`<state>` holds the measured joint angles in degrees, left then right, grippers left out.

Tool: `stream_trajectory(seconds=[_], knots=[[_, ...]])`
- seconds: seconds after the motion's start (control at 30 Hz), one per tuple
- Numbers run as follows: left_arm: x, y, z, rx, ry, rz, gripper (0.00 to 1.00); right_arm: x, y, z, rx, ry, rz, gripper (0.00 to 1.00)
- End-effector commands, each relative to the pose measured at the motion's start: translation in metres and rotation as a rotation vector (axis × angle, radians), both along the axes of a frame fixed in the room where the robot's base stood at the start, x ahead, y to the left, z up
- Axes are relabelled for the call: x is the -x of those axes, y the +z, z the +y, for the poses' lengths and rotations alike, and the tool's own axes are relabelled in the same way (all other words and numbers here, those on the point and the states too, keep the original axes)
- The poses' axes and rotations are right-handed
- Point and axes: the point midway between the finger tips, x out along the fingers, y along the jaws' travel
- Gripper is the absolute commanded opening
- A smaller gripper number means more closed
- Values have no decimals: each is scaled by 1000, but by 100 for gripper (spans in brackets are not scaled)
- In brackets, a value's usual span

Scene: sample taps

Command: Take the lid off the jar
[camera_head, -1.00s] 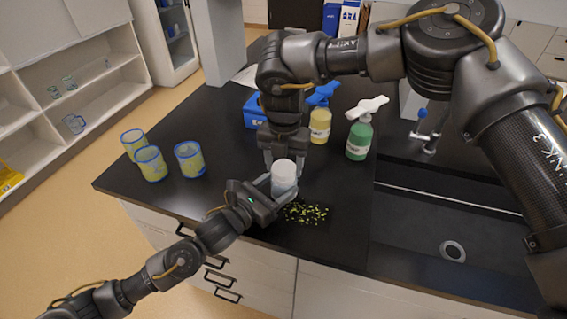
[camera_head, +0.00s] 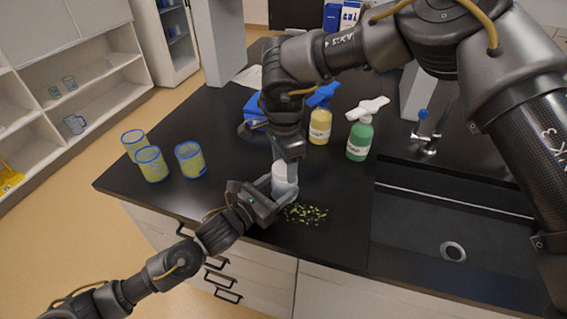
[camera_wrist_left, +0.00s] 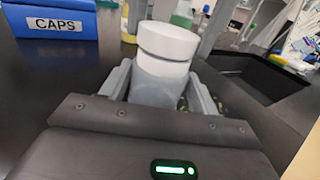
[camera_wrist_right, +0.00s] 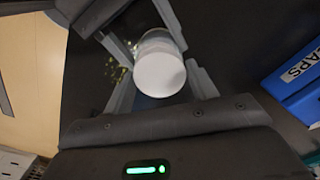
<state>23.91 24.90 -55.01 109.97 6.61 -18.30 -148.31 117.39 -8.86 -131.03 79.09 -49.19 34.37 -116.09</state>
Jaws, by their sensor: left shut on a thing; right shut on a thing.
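The jar (camera_head: 284,189) is a white-grey cylinder standing upright near the counter's front edge. Its white lid (camera_wrist_left: 167,40) sits on top, with a thin seam line below it. My left gripper (camera_head: 272,200) is shut on the jar body from the front left; its fingers flank the body in the left wrist view (camera_wrist_left: 155,90). My right gripper (camera_head: 283,166) reaches down from above and is shut on the lid. In the right wrist view, the round lid top (camera_wrist_right: 160,73) lies between its fingers. The right gripper hides part of the lid in the head view.
Yellow-green bits (camera_head: 305,213) lie right of the jar. Several blue-rimmed cups (camera_head: 152,164) stand at left. A yellow pump bottle (camera_head: 320,127), a green one (camera_head: 360,140) and a blue box labelled CAPS (camera_wrist_left: 50,20) are behind. The sink (camera_head: 453,225) is at right.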

Motion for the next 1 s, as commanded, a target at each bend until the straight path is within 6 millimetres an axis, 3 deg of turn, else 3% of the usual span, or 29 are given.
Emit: stream_trajectory(seconds=[0.63,1.0], knots=[[0,-1,0,-1,0,1,0,-1,1,-2,1,-5,-3,30],[0,-1,1,-2,1,2,0,-1,12,-3,0,-7,-4,30]])
